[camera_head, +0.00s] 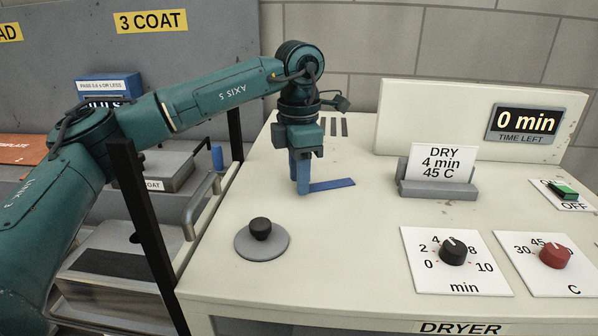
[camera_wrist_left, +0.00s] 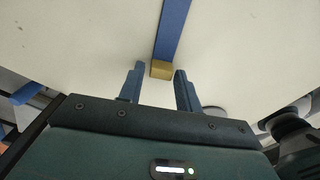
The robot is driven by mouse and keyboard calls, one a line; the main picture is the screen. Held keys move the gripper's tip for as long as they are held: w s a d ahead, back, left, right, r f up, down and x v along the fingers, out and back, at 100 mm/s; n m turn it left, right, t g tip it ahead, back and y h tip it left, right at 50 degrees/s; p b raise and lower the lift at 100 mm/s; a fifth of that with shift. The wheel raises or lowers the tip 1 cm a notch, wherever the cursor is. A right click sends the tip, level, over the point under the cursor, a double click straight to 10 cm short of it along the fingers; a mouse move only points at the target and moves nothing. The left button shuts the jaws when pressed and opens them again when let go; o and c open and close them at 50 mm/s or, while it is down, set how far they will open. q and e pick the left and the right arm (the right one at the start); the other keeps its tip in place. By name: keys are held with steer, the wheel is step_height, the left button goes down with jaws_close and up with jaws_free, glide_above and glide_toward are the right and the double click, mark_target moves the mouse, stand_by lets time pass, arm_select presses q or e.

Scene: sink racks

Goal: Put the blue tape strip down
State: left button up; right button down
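The blue tape strip (camera_head: 332,185) lies flat on the cream dryer top. It also shows in the left wrist view (camera_wrist_left: 174,28), running away from my gripper, with a tan block (camera_wrist_left: 161,70) at its near end. My left gripper (camera_head: 302,188) points down at the strip's left end. In the wrist view its two blue fingers (camera_wrist_left: 159,76) stand apart, with the block between and just beyond their tips and a visible gap on each side. The block is hidden in the head view. My right gripper is not in view.
A grey holder with a DRY card (camera_head: 438,170) stands right of the strip. A black knob on a grey disc (camera_head: 261,232) is at front left. Dials (camera_head: 453,251) and a green switch (camera_head: 563,191) are at right. A black post (camera_head: 148,235) stands by the left edge.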

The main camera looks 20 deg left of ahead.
arm_select(q)
steer(key=shift+o, duration=0.8)
steer(key=shift+r, duration=0.1)
step_height(320, 180, up, 12)
steer(key=shift+r, duration=0.15)
